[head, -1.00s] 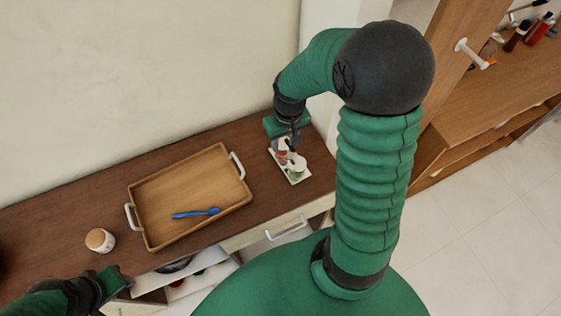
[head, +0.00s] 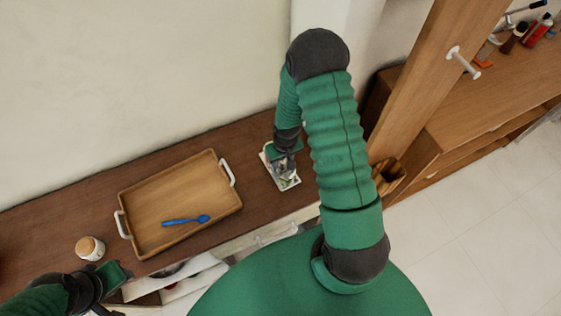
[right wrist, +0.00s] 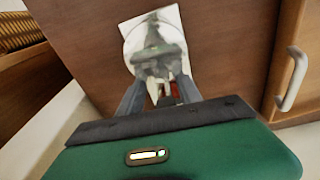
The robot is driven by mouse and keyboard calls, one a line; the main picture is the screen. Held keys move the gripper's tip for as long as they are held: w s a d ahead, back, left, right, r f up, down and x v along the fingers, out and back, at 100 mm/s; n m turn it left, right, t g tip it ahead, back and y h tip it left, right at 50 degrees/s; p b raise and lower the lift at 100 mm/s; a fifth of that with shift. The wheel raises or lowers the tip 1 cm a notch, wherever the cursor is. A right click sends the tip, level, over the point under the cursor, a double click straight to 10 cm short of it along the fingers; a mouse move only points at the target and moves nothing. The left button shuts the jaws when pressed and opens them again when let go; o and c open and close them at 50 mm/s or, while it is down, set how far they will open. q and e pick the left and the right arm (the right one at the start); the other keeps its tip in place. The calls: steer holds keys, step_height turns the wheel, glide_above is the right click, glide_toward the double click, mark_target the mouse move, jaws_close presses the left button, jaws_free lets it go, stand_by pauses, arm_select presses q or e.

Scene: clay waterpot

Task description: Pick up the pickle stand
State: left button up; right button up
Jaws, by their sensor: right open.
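The pickle stand is a small white tray (head: 290,184) with small containers on it, on the brown counter right of the wooden tray. It also shows in the right wrist view (right wrist: 172,16), with a clear round container on it and something red near my fingers. My right gripper (head: 284,165) is above the stand and hides much of it. In the right wrist view its two fingers (right wrist: 158,92) are apart, pointing at the stand; I cannot tell whether they touch it. My left gripper (head: 122,276) is at the lower left, away from the stand, and its fingers are unclear.
A wooden tray (head: 140,236) with white handles holds a blue spoon (head: 186,220). A white jar with a brown lid (head: 90,248) stands left of it. A wall runs behind the counter. A wooden post (head: 425,90) with a white knob is at the right.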

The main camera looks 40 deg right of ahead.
steer(key=shift+d+f, duration=0.15)
steer(key=shift+d, duration=0.15)
steer(key=shift+a+r, duration=0.2)
steer(key=shift+a, duration=0.4)
steer(key=c, duration=0.3)
steer(key=shift+a+r, duration=0.15)
steer(key=shift+a, duration=0.35)
jaws_close()
steer(key=shift+s+d, duration=0.1)
steer(key=shift+d, duration=0.55)
arm_select(q)
steer(key=shift+s+a, duration=0.1)
steer(key=shift+s, duration=0.05)
arm_select(e)
steer(key=shift+a, duration=0.1)
steer(key=shift+a+f, duration=0.15)
steer(key=shift+f, duration=0.05)
